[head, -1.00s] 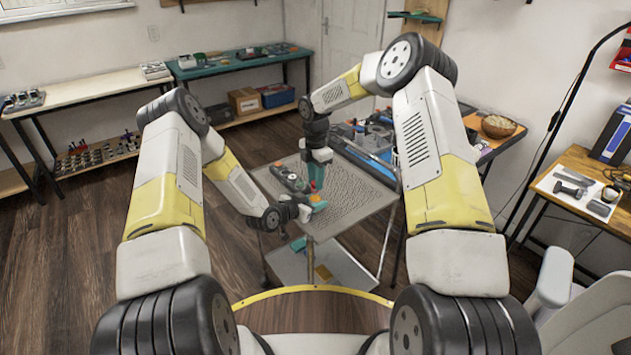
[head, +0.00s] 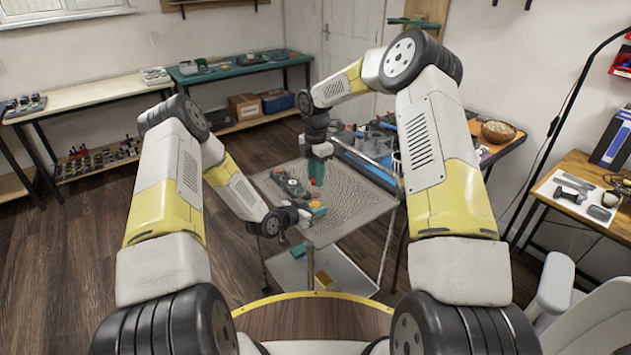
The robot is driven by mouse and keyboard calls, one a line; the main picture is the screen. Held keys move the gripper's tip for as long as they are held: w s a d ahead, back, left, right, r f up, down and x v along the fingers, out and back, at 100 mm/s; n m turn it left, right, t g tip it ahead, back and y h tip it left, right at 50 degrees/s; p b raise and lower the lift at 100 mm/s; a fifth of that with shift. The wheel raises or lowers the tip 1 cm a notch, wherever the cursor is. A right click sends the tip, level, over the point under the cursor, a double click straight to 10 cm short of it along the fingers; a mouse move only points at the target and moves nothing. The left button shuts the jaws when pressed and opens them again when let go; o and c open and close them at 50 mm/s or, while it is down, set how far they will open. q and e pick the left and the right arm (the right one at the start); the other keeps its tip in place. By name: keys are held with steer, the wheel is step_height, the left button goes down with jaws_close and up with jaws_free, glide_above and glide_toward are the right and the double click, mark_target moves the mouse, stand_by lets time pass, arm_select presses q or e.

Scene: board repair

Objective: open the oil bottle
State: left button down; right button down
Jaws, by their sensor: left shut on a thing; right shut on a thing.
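The oil bottle (head: 316,204) is small in view, an orange-yellow spot at the teal fingertips of my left gripper (head: 314,210). My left gripper is shut on it just above the near part of the grey mat-topped table; the fingers hide much of the bottle. My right gripper (head: 316,180) points straight down above the bottle. It is shut, with a small red piece, seemingly the cap (head: 312,182), at its teal fingertips. A narrow gap seems to show between the red piece and the bottle.
A dark device with round parts (head: 291,186) lies on the textured table top (head: 350,205), left of the grippers. The right of that table is clear. A blue-edged rack of parts (head: 365,160) stands behind.

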step_height(320, 180, up, 2)
steer(key=shift+r, duration=0.1)
arm_select(q)
steer(key=c, duration=0.8)
jaws_free()
steer(key=shift+c, duration=0.2)
